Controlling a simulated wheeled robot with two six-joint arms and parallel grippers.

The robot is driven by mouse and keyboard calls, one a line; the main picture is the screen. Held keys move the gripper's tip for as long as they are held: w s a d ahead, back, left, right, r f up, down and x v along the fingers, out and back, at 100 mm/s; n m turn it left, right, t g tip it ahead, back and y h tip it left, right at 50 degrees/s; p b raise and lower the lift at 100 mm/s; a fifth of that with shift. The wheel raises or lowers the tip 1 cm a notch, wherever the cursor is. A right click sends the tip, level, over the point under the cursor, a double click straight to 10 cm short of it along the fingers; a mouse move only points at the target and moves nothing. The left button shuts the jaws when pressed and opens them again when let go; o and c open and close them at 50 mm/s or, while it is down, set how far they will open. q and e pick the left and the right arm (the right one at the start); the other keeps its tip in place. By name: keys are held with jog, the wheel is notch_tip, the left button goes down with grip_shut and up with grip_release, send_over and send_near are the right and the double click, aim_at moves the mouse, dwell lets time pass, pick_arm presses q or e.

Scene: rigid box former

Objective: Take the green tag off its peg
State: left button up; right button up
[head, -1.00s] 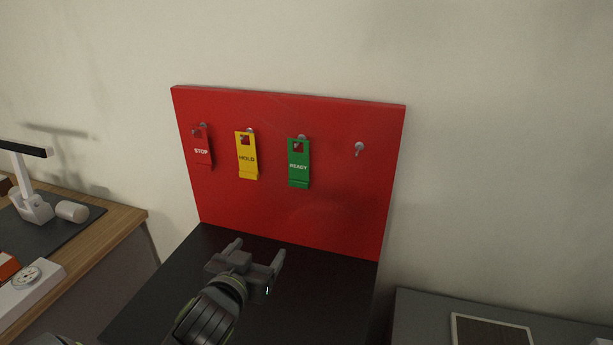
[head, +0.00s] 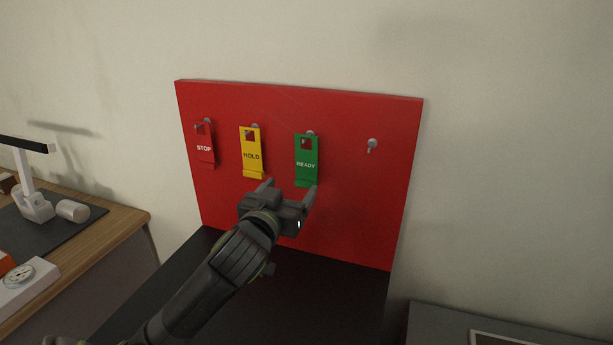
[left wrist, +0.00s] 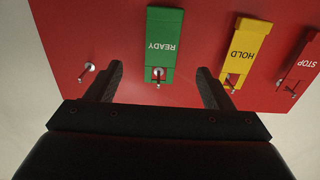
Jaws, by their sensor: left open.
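The green READY tag (head: 306,162) hangs on its peg (head: 311,133) on the red board, third from the left. It also shows in the left wrist view (left wrist: 162,42), upside down there, between the two fingers in the picture. My left gripper (head: 291,186) is open and empty, just below and a little left of the green tag in the head view. The fingers (left wrist: 160,82) show no contact with the tag. My right gripper is in neither view.
The yellow HOLD tag (head: 251,153) and the red STOP tag (head: 205,145) hang to the left of the green one. A bare peg (head: 372,145) is at the right of the red board (head: 350,205). A wooden desk (head: 115,226) stands at left.

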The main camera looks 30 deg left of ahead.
aim_at(306, 165)
pick_arm(q)
jog(key=x, duration=0.2)
jog(key=p+x, duration=0.1)
jog(key=x, duration=0.2)
jog(key=shift+w+a+r+p, duration=0.1)
jog(key=shift+w+r+p, duration=0.15)
jog(key=shift+w+p, duration=0.15)
jog(key=p+x, duration=0.1)
jog(key=x, duration=0.2)
jog(key=shift+a, duration=0.1)
jog(key=shift+w+a+f, duration=0.1)
jog(key=shift+w, duration=0.45)
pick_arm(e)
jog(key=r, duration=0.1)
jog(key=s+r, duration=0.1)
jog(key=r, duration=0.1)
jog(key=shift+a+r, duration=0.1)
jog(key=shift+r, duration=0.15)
pick_arm(q)
jog(key=shift+c, duration=0.2)
jog(key=c, duration=1)
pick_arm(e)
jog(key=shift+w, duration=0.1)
